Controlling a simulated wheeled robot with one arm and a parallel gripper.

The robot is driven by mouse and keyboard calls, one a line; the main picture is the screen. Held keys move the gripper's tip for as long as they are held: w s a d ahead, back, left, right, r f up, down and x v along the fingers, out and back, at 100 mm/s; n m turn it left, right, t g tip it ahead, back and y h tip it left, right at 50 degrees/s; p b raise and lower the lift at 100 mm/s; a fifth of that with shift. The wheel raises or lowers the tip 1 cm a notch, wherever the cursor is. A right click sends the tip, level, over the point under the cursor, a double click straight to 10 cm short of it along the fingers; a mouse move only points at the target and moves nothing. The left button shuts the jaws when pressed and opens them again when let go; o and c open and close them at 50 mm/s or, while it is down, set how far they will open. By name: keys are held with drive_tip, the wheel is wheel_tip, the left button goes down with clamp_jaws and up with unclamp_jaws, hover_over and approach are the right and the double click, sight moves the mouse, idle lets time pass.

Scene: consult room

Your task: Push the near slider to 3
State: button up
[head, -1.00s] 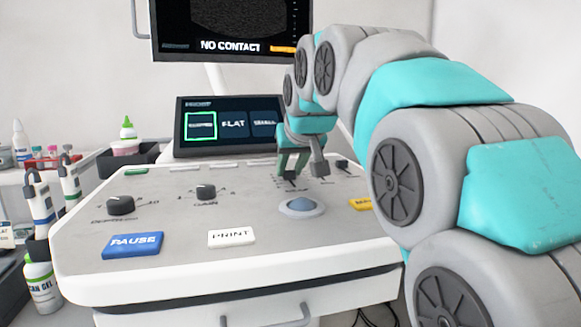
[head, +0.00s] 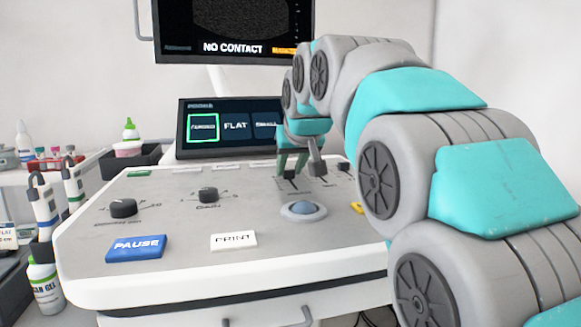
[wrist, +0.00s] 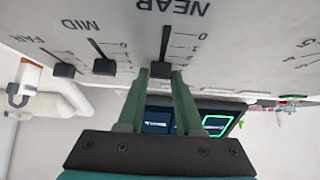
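The near slider's dark knob (wrist: 160,70) stands at the lower end of the visible slot in the wrist view, under the NEAR label. The figures 0 and 1 show beside its slot; the marks further down are hidden by my right finger. My gripper (wrist: 160,76) has one green finger on each side of the knob, with no clear gap, and appears shut on it. In the head view my gripper (head: 292,168) is low over the back right of the console panel (head: 170,215), and the knob there is small and partly hidden.
The mid slider knob (wrist: 104,67) and far slider knob (wrist: 64,70) stand left of the near one in the wrist view. A trackball (head: 303,208) lies in front of my gripper. The touch screen (head: 225,127) rises behind the panel. Dials and buttons are further left.

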drive_tip(key=o, duration=0.4)
drive_tip(key=v, duration=0.7)
drive_tip(key=shift+s+r, duration=0.1)
drive_tip(key=shift+s, duration=0.05)
drive_tip(key=shift+s+d+r, duration=0.1)
drive_tip(key=shift+s+r, duration=0.1)
